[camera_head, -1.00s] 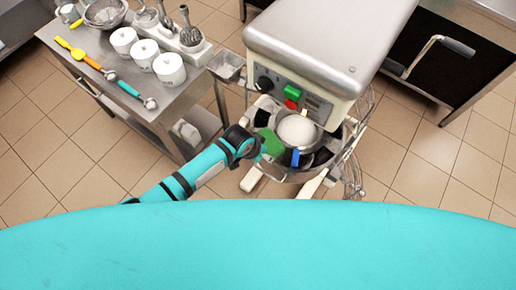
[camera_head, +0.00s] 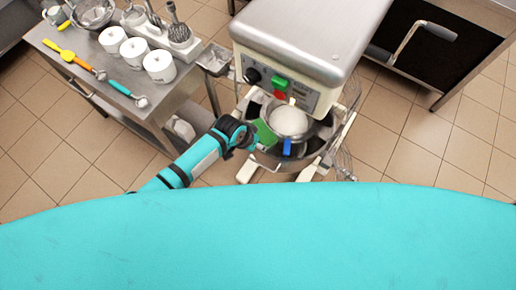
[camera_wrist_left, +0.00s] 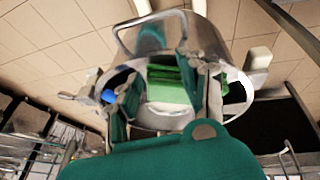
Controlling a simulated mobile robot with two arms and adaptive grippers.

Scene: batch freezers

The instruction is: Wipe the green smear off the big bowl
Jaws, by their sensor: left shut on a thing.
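The big metal bowl (camera_head: 268,158) sits in the mixer, with a smaller pale round vessel (camera_head: 289,122) inside its rim. In the left wrist view the big bowl (camera_wrist_left: 190,22) fills the upper middle. My left gripper (camera_head: 256,137) is at the bowl's left side. It is shut on a green cloth-like piece (camera_head: 265,133), which shows between the fingers in the wrist view (camera_wrist_left: 170,85). Another green patch (camera_wrist_left: 238,103) shows right of the fingers, against the bowl; I cannot tell for sure whether it is the smear. My right gripper is not in view.
The mixer head (camera_head: 300,40) overhangs the bowl closely, with buttons on its front. A blue piece (camera_head: 287,147) is at the bowl's front rim. A steel table (camera_head: 120,100) with white pots and utensils stands left.

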